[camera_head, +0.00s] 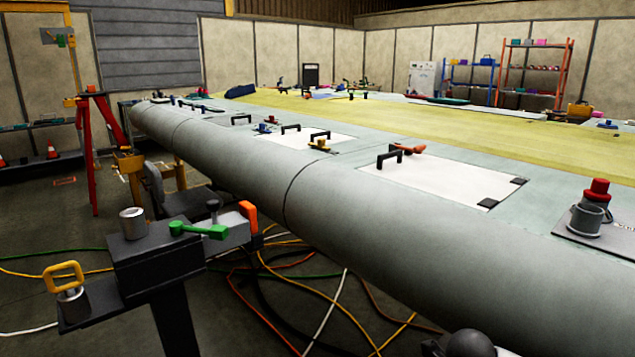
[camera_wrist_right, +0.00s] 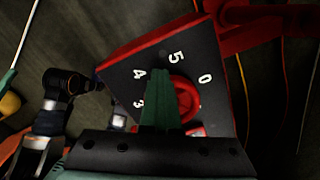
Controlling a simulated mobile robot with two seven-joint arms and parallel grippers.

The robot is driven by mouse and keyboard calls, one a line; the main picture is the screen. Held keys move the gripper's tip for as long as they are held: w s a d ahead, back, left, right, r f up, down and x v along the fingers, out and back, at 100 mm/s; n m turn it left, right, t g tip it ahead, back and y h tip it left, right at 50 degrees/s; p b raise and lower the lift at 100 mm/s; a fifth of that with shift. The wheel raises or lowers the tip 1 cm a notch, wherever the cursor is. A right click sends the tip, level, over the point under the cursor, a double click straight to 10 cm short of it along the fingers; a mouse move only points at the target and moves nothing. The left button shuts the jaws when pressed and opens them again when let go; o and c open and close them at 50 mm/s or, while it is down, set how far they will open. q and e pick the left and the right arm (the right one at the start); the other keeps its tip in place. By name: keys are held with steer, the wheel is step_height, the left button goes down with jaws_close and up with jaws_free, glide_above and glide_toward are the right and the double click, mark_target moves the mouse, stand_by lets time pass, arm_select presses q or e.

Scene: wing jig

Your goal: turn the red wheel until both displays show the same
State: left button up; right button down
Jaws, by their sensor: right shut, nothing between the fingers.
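The red wheel (camera_wrist_right: 186,101) shows in the right wrist view, on a black panel (camera_wrist_right: 121,74) with a red edge. White digits 3, 4, 5 and 0 stand around the wheel. My right gripper (camera_wrist_right: 162,80) is shut with nothing between its fingers. Its green fingers reach across the panel and hide the left part of the wheel; I cannot tell whether they touch it. I cannot make out two displays. The wheel and my right gripper are not seen in the head view. My left gripper is not in view.
A long grey wing (camera_head: 380,225) with black handles crosses the head view. A dark stand (camera_head: 150,250) with a green lever and a yellow ring is at the left front. Cables lie on the floor. A black jointed part (camera_wrist_right: 60,85) is left of the panel.

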steer(key=shift+w+d, duration=0.1)
steer(key=shift+d, duration=0.45)
steer(key=shift+w+d+b, duration=0.2)
steer(key=shift+d+b, duration=0.15)
steer(key=shift+d, duration=0.45)
steer(key=shift+w+d, duration=0.1)
steer(key=shift+d, duration=0.6)
steer(key=shift+w, duration=0.1)
